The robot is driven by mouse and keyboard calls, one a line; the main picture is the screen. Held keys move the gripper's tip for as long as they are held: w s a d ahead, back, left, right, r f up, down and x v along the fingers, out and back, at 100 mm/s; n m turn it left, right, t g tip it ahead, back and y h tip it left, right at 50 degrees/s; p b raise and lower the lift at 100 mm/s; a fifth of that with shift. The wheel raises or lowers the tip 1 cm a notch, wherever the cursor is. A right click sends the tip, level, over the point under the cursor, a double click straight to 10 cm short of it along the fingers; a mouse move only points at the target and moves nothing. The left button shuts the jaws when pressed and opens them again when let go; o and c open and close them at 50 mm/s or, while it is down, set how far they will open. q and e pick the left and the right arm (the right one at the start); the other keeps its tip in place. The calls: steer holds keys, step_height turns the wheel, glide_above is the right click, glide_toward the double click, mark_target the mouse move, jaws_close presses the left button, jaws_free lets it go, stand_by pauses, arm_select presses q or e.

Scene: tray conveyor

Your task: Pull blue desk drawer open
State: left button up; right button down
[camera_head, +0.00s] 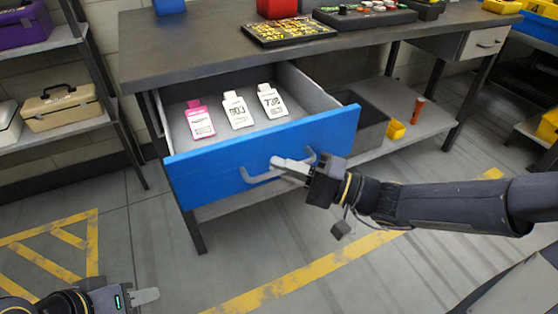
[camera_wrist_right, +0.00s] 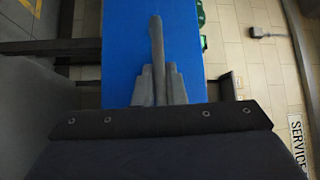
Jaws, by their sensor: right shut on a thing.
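The blue-fronted desk drawer (camera_head: 225,160) stands pulled out from under the desk in the head view, its inside showing. In it lie one pink tag (camera_head: 199,122) and two white tags (camera_head: 236,110). My right gripper (camera_head: 288,167) is shut on the grey bar handle (camera_head: 262,177) of the drawer. In the right wrist view the fingers (camera_wrist_right: 159,85) close around the handle (camera_wrist_right: 156,40) in front of the blue panel (camera_wrist_right: 120,65). My left gripper (camera_head: 143,297) is at the bottom left, away from the drawer; its finger opening is unclear.
The desk top (camera_head: 180,52) carries a dark tray of yellow pieces (camera_head: 288,31) and a red bin (camera_head: 277,8). A lower shelf (camera_head: 430,122) holds an orange cylinder (camera_head: 418,108). A shelf rack (camera_head: 75,120) stands left. The floor before the drawer is clear.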

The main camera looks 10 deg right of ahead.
stand_by(0.3)
steer(key=c, duration=1.5)
jaws_free()
steer(key=shift+d, duration=0.1)
steer(key=p+v, duration=0.2)
steer(key=v, duration=0.5)
steer(key=shift+s+d+f, duration=0.1)
steer(key=shift+s+d, duration=0.15)
steer(key=shift+d, duration=0.05)
